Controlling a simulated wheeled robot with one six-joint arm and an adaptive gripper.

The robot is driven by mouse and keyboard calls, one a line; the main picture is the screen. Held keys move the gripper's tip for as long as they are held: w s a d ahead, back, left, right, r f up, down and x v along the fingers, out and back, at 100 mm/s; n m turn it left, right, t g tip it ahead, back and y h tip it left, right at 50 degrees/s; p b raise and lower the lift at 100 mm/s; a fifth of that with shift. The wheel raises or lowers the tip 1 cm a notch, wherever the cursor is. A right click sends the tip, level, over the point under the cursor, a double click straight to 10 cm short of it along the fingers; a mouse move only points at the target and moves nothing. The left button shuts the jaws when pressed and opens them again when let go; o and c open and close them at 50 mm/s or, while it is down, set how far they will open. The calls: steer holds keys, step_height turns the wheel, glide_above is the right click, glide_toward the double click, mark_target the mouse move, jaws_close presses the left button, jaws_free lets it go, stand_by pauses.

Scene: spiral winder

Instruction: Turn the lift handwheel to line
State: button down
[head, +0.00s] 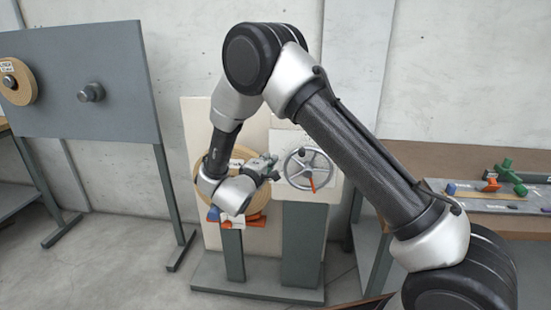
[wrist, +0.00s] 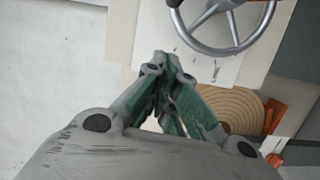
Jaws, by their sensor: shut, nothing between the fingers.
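The lift handwheel (head: 308,168) is a grey spoked wheel on a pale panel atop a grey post. An orange piece (head: 312,184) shows at its lower part; I cannot tell a line on the panel from here. In the wrist view the lower part of the handwheel (wrist: 222,50) is at the top right, cut by the frame. My gripper (head: 274,167) is just left of the wheel in the head view. In the wrist view my gripper (wrist: 172,60) is shut and empty, its fingertips below and left of the rim, apart from it in the picture.
A tan spiral disc (wrist: 225,100) with orange parts is beside the panel, partly behind my wrist in the head view. A grey board (head: 60,80) with a round disc stands left. A bench (head: 500,222) with green and orange parts stands right. Open floor lies in front.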

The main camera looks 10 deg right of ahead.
steer(key=shift+w+d+f, duration=0.1)
steer(key=shift+w+d, duration=0.85)
steer(key=shift+d, duration=0.4)
steer(key=shift+w+d+f, duration=0.1)
steer(key=shift+w+d, duration=0.9)
steer(key=shift+d, duration=0.4)
steer(key=shift+w+d+f, duration=0.1)
steer(key=shift+w+d, duration=0.85)
steer(key=shift+d, duration=0.4)
steer(key=shift+d+r, duration=0.1)
steer(key=shift+s+d+r+m, duration=0.1)
steer(key=shift+d+r+m, duration=0.05)
steer(key=shift+m, duration=0.15)
steer(key=shift+s+d+r+m, duration=0.1)
steer(key=shift+d+r+m, duration=0.1)
steer(key=shift+d+m, duration=0.1)
